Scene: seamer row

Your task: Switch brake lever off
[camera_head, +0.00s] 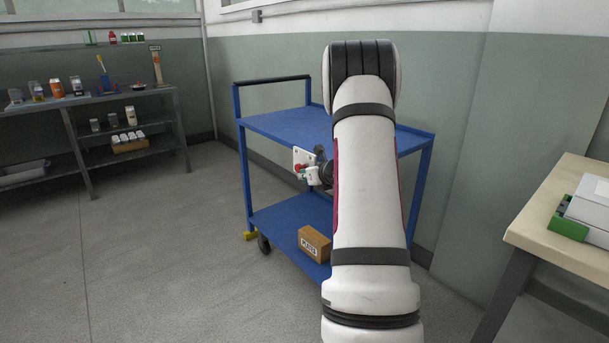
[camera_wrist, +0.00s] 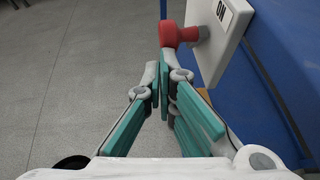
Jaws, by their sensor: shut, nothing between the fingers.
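The brake lever has a red knob (camera_wrist: 178,34) on a short red arm, mounted on a white plate (camera_wrist: 222,48) marked "ON" in the wrist view. In the head view the plate (camera_head: 301,157) sits at the left side of the blue trolley, with the red knob (camera_head: 298,168) at its lower edge. My gripper (camera_wrist: 161,68) is shut and empty, its teal fingers together. The fingertips point at the knob and lie just short of or against it; I cannot tell whether they touch. In the head view my arm hides part of the gripper (camera_head: 316,174).
The blue trolley (camera_head: 275,122) has two shelves, with a cardboard box (camera_head: 314,243) on the lower one. A bench (camera_head: 100,97) with bottles stands at the left. A wooden-topped table (camera_head: 560,205) is at the right. The grey floor (camera_head: 155,235) left of the trolley is clear.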

